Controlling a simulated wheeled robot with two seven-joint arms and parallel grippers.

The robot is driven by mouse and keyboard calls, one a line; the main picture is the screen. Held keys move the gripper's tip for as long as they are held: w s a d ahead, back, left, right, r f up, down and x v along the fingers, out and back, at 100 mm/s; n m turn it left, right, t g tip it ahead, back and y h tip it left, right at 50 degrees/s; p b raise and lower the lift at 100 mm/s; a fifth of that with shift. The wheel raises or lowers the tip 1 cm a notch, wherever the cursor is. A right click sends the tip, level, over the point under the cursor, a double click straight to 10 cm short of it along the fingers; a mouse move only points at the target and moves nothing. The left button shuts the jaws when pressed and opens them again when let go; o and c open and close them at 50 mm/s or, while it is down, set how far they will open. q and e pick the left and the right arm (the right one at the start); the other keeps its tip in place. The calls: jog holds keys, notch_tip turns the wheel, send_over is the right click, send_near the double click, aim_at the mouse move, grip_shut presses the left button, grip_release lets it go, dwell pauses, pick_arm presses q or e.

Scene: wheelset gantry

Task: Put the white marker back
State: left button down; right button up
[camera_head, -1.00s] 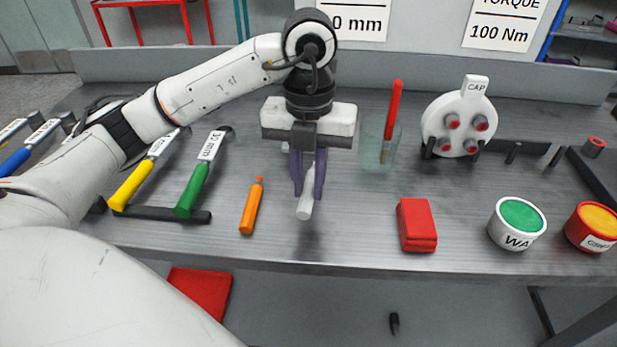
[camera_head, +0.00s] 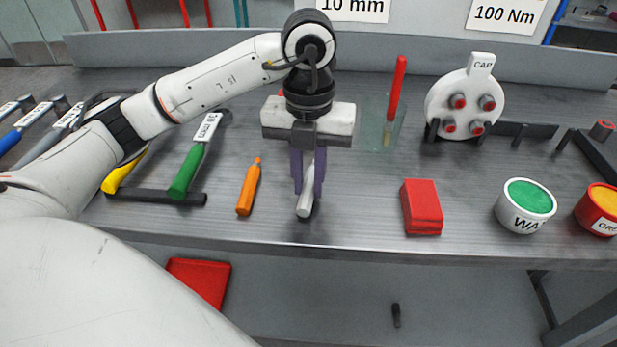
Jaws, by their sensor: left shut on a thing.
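The white marker (camera_head: 305,204) is between the purple fingers of my left gripper (camera_head: 308,185), which is shut on it. The marker points down, its lower end showing below the fingertips over the front part of the bench. I cannot tell whether it touches the bench top. A clear cup (camera_head: 381,135) with a red marker (camera_head: 397,86) standing in it is to the right of and behind my left gripper. An orange marker (camera_head: 249,187) lies on the bench left of the gripper. My right gripper is not in view.
Labelled tools, including a green-handled one (camera_head: 187,172), lie on the left.

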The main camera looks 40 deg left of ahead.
aim_at(308, 187)
pick_arm(q)
jog(key=shift+f, duration=0.4)
jog(key=c, duration=1.6)
grip_release()
jog(key=shift+o, duration=0.2)
notch_tip(308, 187, up, 10)
jog(key=p, duration=0.1)
jog(key=shift+r, duration=0.2)
